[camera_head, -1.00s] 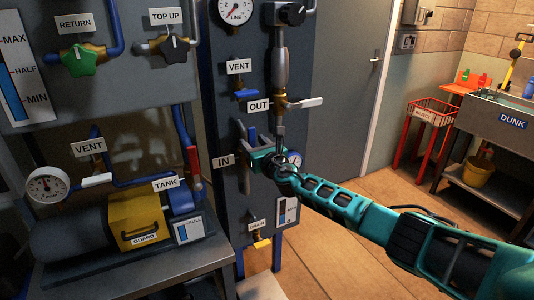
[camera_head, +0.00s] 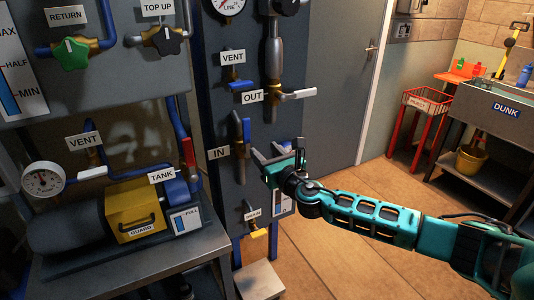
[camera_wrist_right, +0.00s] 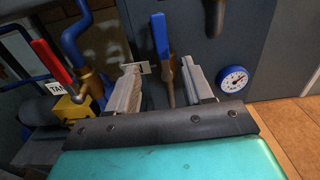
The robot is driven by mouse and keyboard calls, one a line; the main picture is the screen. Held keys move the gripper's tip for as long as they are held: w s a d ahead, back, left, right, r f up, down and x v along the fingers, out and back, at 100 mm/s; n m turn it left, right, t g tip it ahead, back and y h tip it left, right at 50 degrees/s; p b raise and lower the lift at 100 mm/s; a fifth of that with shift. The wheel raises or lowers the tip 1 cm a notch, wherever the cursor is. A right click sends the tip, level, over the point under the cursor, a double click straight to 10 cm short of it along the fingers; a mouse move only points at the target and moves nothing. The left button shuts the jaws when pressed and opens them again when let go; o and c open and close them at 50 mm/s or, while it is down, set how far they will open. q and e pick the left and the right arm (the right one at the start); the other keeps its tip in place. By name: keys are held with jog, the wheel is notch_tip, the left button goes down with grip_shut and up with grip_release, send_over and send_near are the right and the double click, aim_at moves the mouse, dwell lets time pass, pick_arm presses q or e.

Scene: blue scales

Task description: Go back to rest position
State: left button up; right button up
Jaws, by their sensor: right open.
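My right gripper (camera_head: 278,154) is open and empty, in front of the grey valve panel (camera_head: 222,105), a little right of the IN valve's blue handle (camera_head: 246,131). That handle points straight up. In the right wrist view, the two grey fingers (camera_wrist_right: 162,88) are spread apart, with the blue handle (camera_wrist_right: 159,36) and its brass stem showing beyond and between them. I cannot tell the exact gap to it. My right arm reaches in from the lower right. My left gripper is not in view.
The OUT valve's white lever (camera_head: 297,94) is above the gripper and the yellow lower lever (camera_head: 258,233) below it. A gauge (camera_wrist_right: 232,79) sits right of the fingers. A red rack (camera_head: 426,105) and DUNK sink (camera_head: 497,108) stand at right. Open tiled floor lies below my arm.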

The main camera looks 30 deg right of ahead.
dwell(0.3)
jog(key=s+a+f+m+g+y, duration=0.1)
jog(key=s+a+f+m+g, duration=0.1)
jog(key=s+a+f+m, duration=0.45)
jog(key=s+a+f+m+g+y, duration=0.1)
jog(key=s+a+f+m+g, duration=0.25)
jog(key=s+f+m, duration=0.55)
jog(key=s+f+m+g, duration=0.1)
jog(key=s+f+m, duration=0.2)
jog(key=s+m, duration=0.4)
jog(key=s+f+m, duration=0.3)
jog(key=s+m, duration=0.5)
jog(key=m, duration=0.3)
jog(key=shift+a+f+m+g+h, duration=0.25)
jog(key=shift+f+m+g+h, duration=0.05)
jog(key=shift+m+g, duration=0.05)
